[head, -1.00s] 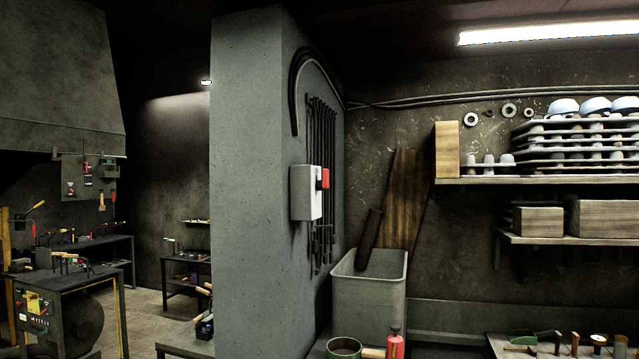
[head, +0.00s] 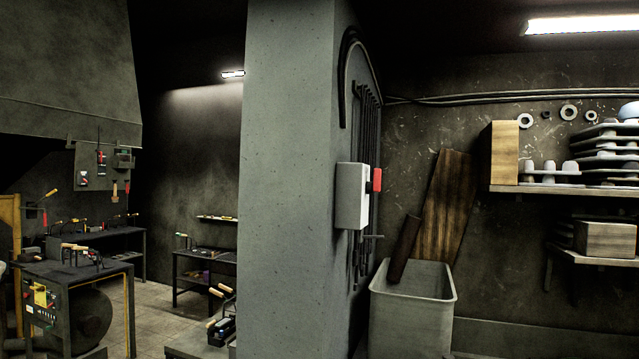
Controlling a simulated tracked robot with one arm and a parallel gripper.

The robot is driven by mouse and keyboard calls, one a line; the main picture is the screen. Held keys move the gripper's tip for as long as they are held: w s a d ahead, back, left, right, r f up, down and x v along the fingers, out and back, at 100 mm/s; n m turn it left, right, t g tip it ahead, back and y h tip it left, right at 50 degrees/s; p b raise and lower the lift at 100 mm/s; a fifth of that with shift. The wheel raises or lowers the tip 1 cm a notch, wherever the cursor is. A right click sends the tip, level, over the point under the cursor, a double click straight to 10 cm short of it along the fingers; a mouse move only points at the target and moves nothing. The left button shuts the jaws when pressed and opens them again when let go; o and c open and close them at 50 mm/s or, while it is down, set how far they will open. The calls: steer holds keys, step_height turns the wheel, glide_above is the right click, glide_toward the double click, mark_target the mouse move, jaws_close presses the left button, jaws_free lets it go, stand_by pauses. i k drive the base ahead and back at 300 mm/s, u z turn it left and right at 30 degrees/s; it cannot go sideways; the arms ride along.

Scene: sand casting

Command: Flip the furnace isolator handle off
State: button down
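A pale grey box with a red handle is mounted on the side face of the grey pillar, a little right of the middle of the head view. The box (head: 351,196) looks like the isolator. Its red handle (head: 377,180) sticks out on the right side near the top. I cannot tell from here which position the handle is in. My gripper is not in view, and nothing of it is seen near the box.
The grey pillar (head: 287,220) fills the middle. Dark benches (head: 75,270) with tools stand at left. Bare floor (head: 150,325) shows between them.

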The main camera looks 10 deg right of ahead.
mark_target(374, 186)
steer(key=u, duration=0.05)
steer(key=i, duration=0.9)
steer(key=z, duration=0.5)
steer(key=i, duration=0.45)
steer(key=z, duration=0.5)
